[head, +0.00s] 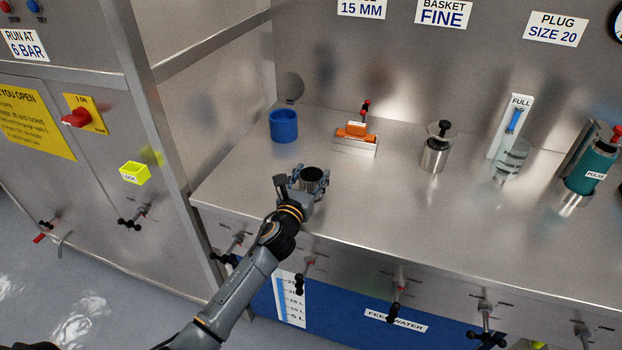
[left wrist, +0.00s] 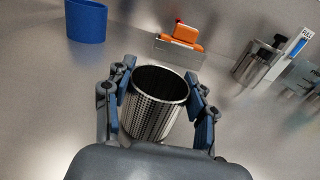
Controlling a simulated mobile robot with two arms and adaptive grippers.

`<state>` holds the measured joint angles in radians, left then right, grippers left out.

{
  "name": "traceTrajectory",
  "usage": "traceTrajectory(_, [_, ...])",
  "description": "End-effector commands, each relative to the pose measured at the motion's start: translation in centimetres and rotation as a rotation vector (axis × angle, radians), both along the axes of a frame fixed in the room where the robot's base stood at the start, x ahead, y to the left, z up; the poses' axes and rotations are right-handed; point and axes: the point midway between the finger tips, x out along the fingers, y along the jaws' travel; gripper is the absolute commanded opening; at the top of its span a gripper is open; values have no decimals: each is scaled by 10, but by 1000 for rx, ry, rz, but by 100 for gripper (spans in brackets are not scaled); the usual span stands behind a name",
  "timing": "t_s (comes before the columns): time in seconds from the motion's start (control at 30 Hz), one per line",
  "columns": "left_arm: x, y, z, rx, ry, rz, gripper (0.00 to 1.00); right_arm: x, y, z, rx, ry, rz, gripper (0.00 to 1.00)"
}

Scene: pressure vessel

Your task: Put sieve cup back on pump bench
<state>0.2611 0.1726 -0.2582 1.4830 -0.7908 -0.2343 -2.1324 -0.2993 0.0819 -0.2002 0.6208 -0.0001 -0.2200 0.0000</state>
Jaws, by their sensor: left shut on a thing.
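The sieve cup (left wrist: 157,104) is a dark, perforated metal cylinder with an open top. In the left wrist view it sits between the two blue-padded fingers of my left gripper (left wrist: 163,92), which is shut on it. In the head view the cup (head: 311,178) and my left gripper (head: 309,182) are over the front left part of the steel bench (head: 400,200). The cup looks roughly upright. I cannot tell whether its base touches the bench top. My right gripper is not in view.
A blue cup (head: 284,125) stands behind the gripper. An orange device on a metal block (head: 356,142), a metal canister with black knob (head: 435,155), a clear cup (head: 510,160) and a teal pump (head: 592,172) stand further right. Valve handles line the bench front. The front middle is clear.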

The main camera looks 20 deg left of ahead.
Motion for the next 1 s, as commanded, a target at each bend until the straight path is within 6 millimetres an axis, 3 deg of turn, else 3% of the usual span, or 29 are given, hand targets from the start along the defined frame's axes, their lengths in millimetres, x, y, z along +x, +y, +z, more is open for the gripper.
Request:
traceTrajectory(0.43, [0, 0, -8, 2, -2, 0, 18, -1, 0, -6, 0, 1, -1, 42])
traceTrajectory(0.47, [0, 0, -7, 1, -1, 0, 60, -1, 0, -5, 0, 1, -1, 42])
traceTrajectory(0.57, [0, 0, -6, 1, -1, 0, 79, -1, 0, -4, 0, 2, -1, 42])
traceTrajectory(1.0, [-1, 0, 0, 2, -1, 0, 79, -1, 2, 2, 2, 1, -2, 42])
